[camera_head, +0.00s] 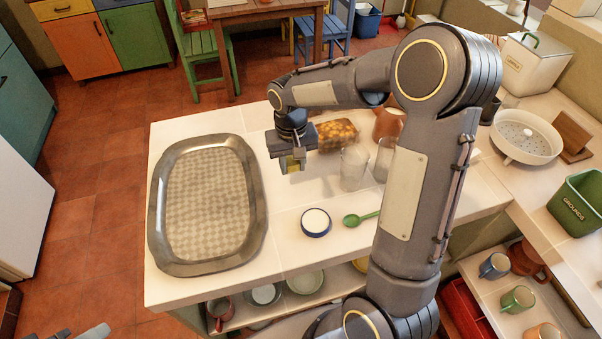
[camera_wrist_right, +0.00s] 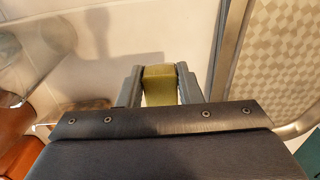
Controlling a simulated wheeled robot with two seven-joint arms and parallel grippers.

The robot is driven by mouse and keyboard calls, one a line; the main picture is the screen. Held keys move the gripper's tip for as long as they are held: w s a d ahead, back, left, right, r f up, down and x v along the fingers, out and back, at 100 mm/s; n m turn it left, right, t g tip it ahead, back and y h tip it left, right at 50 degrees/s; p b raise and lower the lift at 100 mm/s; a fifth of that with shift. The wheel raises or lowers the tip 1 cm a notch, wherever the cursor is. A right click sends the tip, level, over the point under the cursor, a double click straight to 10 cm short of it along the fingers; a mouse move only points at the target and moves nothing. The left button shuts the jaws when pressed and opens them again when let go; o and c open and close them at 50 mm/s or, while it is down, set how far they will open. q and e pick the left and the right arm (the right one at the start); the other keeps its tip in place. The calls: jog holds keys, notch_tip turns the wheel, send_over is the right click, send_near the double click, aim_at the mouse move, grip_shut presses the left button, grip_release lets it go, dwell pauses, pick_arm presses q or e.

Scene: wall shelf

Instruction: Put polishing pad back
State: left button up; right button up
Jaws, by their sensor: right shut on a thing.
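An olive-yellow block, which looks like the polishing pad (camera_wrist_right: 160,84), is held between the two fingers of my right gripper (camera_wrist_right: 160,88). In the head view my right gripper (camera_head: 292,163) points down above the white counter, just right of the large metal tray (camera_head: 257,220). Only a small yellowish part of the pad (camera_head: 292,168) shows there below the fingers. The pad looks raised off the counter. A round blue tin with a white top (camera_head: 316,222) stands in front of the gripper. Grey parts of my left gripper (camera_head: 82,332) show at the bottom left edge; its jaws are not clear.
A patterned loaf-like item (camera_head: 336,135), clear glasses (camera_head: 353,168) and a green spoon (camera_head: 361,218) are right of the gripper. A white colander (camera_head: 527,135) and a green grounds bin (camera_head: 580,203) stand further right. Bowls and mugs sit on shelves below. My right arm hides part of the counter.

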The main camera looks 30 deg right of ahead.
aim_at(301, 184)
jog(key=shift+s+d+f, duration=0.2)
jog(key=shift+d+f, duration=0.2)
jog(key=shift+f, duration=0.15)
jog(key=shift+s+d+f, duration=0.15)
jog(key=shift+d+f, duration=0.25)
jog(key=shift+f, duration=0.1)
jog(key=shift+s+d+f+p, duration=0.1)
jog(key=shift+f+p, duration=0.05)
jog(key=shift+f, duration=0.75)
jog(key=shift+d+f+p, duration=0.1)
jog(key=shift+f+p, duration=0.05)
jog(key=shift+f, duration=0.7)
jog(key=shift+f, duration=0.1)
jog(key=shift+f, duration=0.15)
jog(key=o, duration=1.1)
